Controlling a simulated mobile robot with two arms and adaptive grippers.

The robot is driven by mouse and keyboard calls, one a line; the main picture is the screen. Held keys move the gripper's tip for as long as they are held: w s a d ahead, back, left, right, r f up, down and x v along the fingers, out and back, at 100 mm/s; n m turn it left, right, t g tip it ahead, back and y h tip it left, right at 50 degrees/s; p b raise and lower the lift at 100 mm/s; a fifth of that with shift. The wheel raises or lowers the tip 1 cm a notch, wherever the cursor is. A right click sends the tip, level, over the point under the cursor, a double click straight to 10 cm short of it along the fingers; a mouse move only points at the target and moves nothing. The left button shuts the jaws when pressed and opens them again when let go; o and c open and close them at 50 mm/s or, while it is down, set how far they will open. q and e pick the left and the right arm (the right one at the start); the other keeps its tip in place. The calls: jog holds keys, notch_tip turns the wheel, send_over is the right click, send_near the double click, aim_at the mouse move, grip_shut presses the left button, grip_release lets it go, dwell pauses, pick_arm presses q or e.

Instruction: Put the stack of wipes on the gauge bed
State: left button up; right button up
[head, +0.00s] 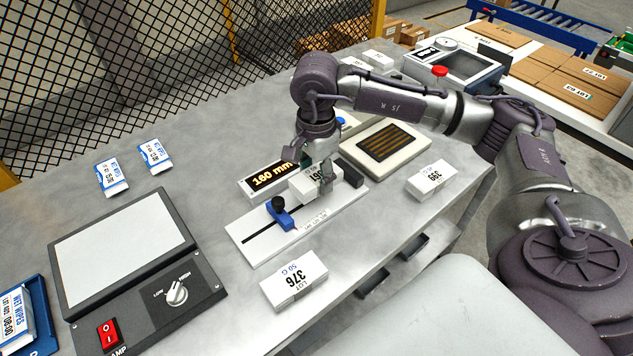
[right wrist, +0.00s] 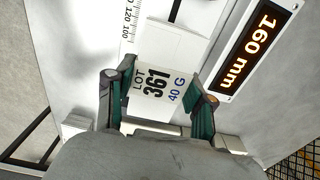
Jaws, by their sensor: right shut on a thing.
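A white block labelled LOT 361, 40 G, likely the stack of wipes (head: 301,186), is between the fingers of my right gripper (head: 318,178). The label of this stack also faces the right wrist view (right wrist: 158,82), with a finger on each side. The white gauge bed (head: 246,231) has a dark slot, a printed scale and a blue slider (head: 281,214) with a black knob. The stack is over the bed's far end, between the slider and a dark end block (head: 350,173); I cannot tell whether it touches the bed. My left gripper is out of view.
A display (head: 270,177) reading 160 mm stands behind the bed. Similar blocks LOT 376 (head: 293,281) and 399 (head: 432,179) lie in front and to the right. A lamp panel (head: 122,245), small wiper packets (head: 111,175) and a blue tray (head: 42,291) are at left.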

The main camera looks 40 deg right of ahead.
aim_at(317, 187)
notch_tip(317, 187, down, 3)
jog(key=shift+d+r+p, duration=0.1)
jog(key=shift+r+p, duration=0.1)
jog(key=shift+p, duration=0.1)
jog(key=shift+f, duration=0.55)
jog(key=o, duration=1.3)
jog(key=shift+c, duration=0.2)
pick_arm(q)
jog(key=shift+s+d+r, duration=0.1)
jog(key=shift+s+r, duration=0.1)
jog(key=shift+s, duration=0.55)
